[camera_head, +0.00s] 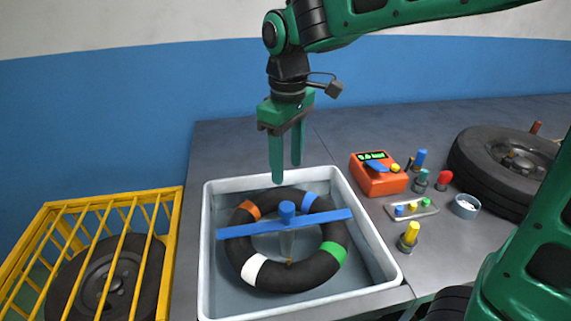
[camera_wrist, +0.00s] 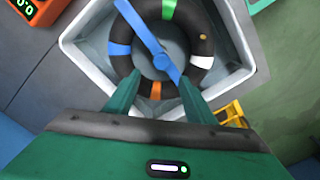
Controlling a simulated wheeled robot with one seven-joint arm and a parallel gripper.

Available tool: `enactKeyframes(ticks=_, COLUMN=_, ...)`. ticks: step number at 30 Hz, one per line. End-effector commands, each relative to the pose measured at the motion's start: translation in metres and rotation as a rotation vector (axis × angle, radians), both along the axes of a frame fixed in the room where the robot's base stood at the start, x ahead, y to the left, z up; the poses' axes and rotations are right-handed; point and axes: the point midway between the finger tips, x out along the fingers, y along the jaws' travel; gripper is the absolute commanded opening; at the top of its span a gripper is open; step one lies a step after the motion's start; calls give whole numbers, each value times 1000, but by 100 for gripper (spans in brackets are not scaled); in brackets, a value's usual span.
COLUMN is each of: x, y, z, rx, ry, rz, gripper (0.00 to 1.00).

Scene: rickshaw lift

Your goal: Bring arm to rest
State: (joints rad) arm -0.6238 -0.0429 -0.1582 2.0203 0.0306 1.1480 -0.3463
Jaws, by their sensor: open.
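My gripper (camera_head: 287,172) is open and empty. It points down above the far part of a white tub (camera_head: 210,250). In the tub lies a black ring (camera_head: 302,274) with orange, blue, green and white bands. A blue bar (camera_head: 330,216) with a round blue knob (camera_head: 287,208) lies across the ring. In the wrist view, the two green fingers of my gripper (camera_wrist: 158,92) stand apart near the orange band of the ring (camera_wrist: 201,42). The blue bar (camera_wrist: 135,20) shows between and beyond them. Nothing is between the fingers.
A yellow cage (camera_head: 170,195) with a tyre inside stands at left. On the grey bench (camera_head: 240,150) at right are an orange device (camera_head: 378,180), a small tray (camera_head: 425,211), several coloured plugs, a small cup (camera_head: 466,206) and a large tyre (camera_head: 490,165). A blue-and-white wall stands behind.

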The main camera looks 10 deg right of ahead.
Motion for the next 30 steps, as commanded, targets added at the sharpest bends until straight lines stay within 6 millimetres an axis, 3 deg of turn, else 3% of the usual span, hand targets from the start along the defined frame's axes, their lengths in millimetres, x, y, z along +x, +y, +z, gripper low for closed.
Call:
enactKeyframes(ticks=4, x=0, y=-4, z=0, rx=0, ry=0, rz=-10, gripper=49)
enactKeyframes(ticks=7, x=-2, y=-23, z=-1, rx=0, ry=0, rz=-67, gripper=49)
enactKeyframes(ticks=14, x=-28, y=-122, z=-10, rx=2, ry=2, rz=-385, gripper=49)
enactKeyframes(ticks=21, x=-88, y=-215, z=-29, rx=4, ry=5, rz=-764, gripper=49)
enactKeyframes(ticks=25, x=-130, y=-252, z=-42, rx=5, ry=8, rz=-965, gripper=49)
enactKeyframes(ticks=30, x=-179, y=-281, z=-58, rx=6, ry=12, rz=-1189, gripper=49)
